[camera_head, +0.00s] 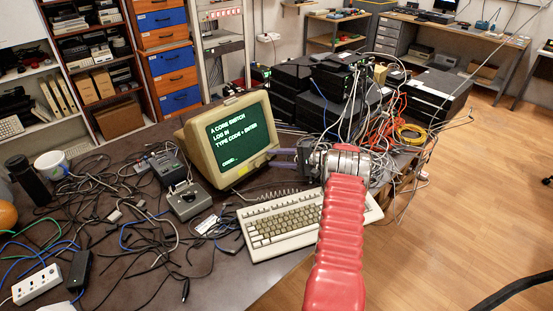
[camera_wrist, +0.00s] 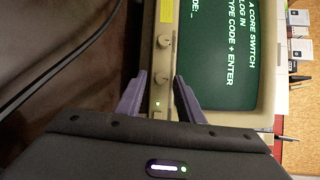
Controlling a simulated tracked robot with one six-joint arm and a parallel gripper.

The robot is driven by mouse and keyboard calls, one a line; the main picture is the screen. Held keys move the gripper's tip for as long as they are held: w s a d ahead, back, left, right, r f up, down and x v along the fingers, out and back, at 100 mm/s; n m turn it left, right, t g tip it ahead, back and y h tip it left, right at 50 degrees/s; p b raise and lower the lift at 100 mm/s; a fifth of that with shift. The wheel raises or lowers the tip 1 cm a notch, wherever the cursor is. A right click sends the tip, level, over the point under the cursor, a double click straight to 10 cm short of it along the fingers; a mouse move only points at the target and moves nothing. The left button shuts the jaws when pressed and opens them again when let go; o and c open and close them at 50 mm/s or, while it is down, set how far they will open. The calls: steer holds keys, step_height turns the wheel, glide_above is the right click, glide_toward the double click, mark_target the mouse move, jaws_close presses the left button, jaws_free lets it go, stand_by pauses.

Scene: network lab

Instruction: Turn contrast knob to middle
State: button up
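I cannot read any label that tells which one is contrast. My gripper (camera_wrist: 159,77) is open, its purple fingers on either side of the bezel strip with the nearer knob between the tips. I cannot tell whether they touch it. In the head view my gripper (camera_head: 272,158) reaches the monitor's right edge, and the knobs are hidden.
A beige keyboard (camera_head: 290,224) lies in front of the monitor, below my arm. Tangled cables and a small grey device (camera_head: 187,200) lie to the left. Stacked black network boxes (camera_head: 340,85) with loose cables stand behind my gripper. Wooden floor is open at right.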

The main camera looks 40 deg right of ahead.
steer(key=v, duration=1.3)
steer(key=shift+s+d, duration=0.15)
steer(key=shift+s, duration=0.2)
